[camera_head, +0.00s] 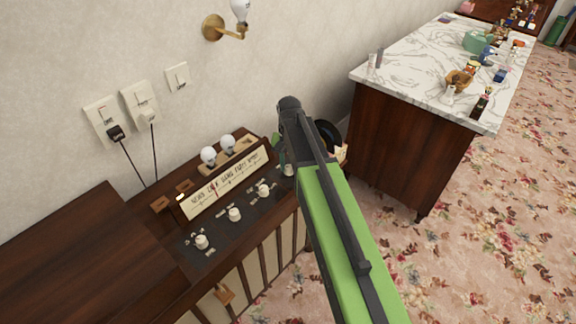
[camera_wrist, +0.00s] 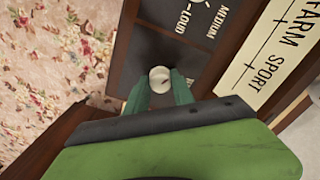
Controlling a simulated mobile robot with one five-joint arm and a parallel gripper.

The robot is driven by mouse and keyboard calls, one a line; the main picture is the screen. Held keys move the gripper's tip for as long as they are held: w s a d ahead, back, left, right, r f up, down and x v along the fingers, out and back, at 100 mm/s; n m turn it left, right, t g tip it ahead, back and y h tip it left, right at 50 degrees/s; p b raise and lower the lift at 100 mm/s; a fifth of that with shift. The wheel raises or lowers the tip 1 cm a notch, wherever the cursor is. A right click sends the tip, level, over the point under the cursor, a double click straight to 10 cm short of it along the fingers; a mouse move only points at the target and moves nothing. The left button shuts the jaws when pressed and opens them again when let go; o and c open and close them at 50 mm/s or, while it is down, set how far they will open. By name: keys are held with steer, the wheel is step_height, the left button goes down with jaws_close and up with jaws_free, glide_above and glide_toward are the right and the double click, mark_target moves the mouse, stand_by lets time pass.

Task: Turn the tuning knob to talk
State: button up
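The radio's sloped dial strip (camera_head: 225,182) has a red needle left of its middle; in the wrist view its end (camera_wrist: 268,60) reads FARM and SPORT. Several white knobs (camera_head: 235,214) run along the dark panel below it. My gripper (camera_wrist: 159,82) is over the panel's right end, with its two green fingers on either side of a white knob (camera_wrist: 160,79). The fingers look slightly apart from the knob. The words LOUD and MEDIUM are printed nearby. This seems to be the rightmost knob (camera_head: 289,170), partly hidden by my arm in the head view. I cannot tell which knob is for tuning.
Two round bulbs (camera_head: 227,143) stand behind the dial. Black cords run from wall plugs (camera_head: 115,131) towards the wooden cabinet (camera_head: 75,255). A marble-topped counter (camera_head: 425,62) with several small items stands to the right. The flowered carpet (camera_head: 480,240) is clear in front.

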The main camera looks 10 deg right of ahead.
mark_target(289, 168)
steer(key=o, duration=0.5)
steer(key=shift+c, duration=0.2)
steer(key=shift+r, duration=0.1)
step_height(289, 168, up, 17)
steer(key=p, duration=1.7)
steer(key=s+n, duration=0.4)
steer(key=s, duration=1)
steer(key=shift+s+a, duration=0.2)
steer(key=shift+a, duration=0.1)
